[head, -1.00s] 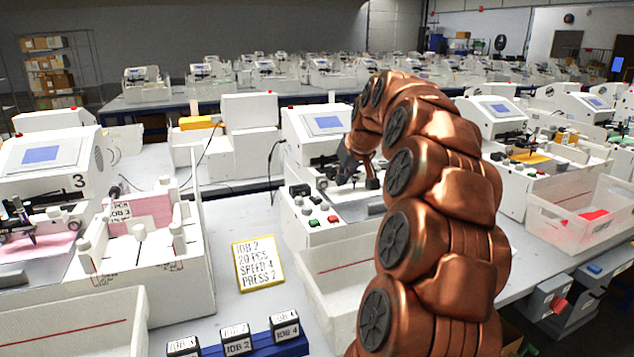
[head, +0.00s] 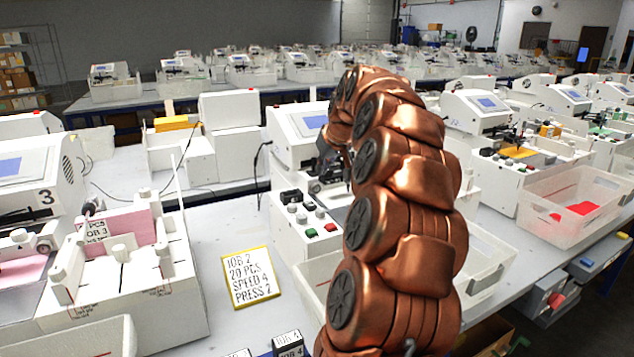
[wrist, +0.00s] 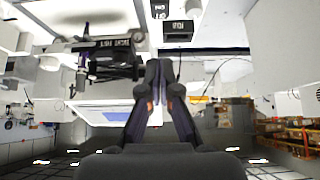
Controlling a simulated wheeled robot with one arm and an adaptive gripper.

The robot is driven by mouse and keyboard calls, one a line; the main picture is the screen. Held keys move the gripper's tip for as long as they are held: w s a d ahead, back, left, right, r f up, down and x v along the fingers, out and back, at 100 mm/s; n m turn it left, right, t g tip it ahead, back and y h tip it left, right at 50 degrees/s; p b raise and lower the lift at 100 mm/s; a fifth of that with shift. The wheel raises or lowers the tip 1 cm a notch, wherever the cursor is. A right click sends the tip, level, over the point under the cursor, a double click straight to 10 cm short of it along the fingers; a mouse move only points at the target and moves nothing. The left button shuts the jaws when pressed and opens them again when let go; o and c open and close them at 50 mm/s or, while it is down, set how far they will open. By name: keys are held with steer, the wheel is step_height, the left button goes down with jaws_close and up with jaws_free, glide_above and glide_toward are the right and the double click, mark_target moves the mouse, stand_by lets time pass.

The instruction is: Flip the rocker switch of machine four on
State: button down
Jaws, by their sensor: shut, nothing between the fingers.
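A white machine (head: 286,139) with a tilted blue screen (head: 314,122) stands behind my arm in the head view. Its own number is not readable. Its front panel carries a black rocker-like switch (head: 291,196), several knobs, a green button (head: 312,233) and a red button (head: 331,227). My copper arm hides the machine's right side. My gripper (wrist: 158,75) is shut and empty in the wrist view, its dark fingers close together. In the head view its tip is mostly hidden behind my arm, near the machine's pen mechanism. I cannot tell whether it touches anything.
A machine marked 3 (head: 20,165) stands at left beside a white jig (head: 125,278). A yellow-framed job card (head: 251,277) lies on the table before the panel. Labelled blocks (head: 288,345) sit at the front edge. A clear bin (head: 575,205) is at right.

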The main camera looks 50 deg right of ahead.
steer(key=p, duration=0.2)
glide_above(313, 205)
step_height(313, 205, down, 8)
steer(key=shift+s+r, duration=0.1)
steer(key=shift+s, duration=0.05)
steer(key=shift+s+a+f+p, duration=0.15)
steer(key=shift+f+p, duration=0.15)
steer(key=shift+f, duration=0.6)
steer(key=shift+s+a+f+p, duration=0.15)
steer(key=shift+f+p, duration=0.15)
steer(key=shift+f, duration=0.55)
steer(key=shift+d+f, duration=0.1)
steer(key=f+b, duration=0.1)
steer(key=b, duration=0.2)
steer(key=shift+s+f+t, duration=0.1)
steer(key=shift+s+t, duration=0.1)
steer(key=shift+t, duration=0.2)
steer(key=shift+r+p, duration=0.3)
steer(key=shift+p, duration=0.05)
steer(key=shift+r, duration=0.15)
steer(key=shift+r, duration=0.7)
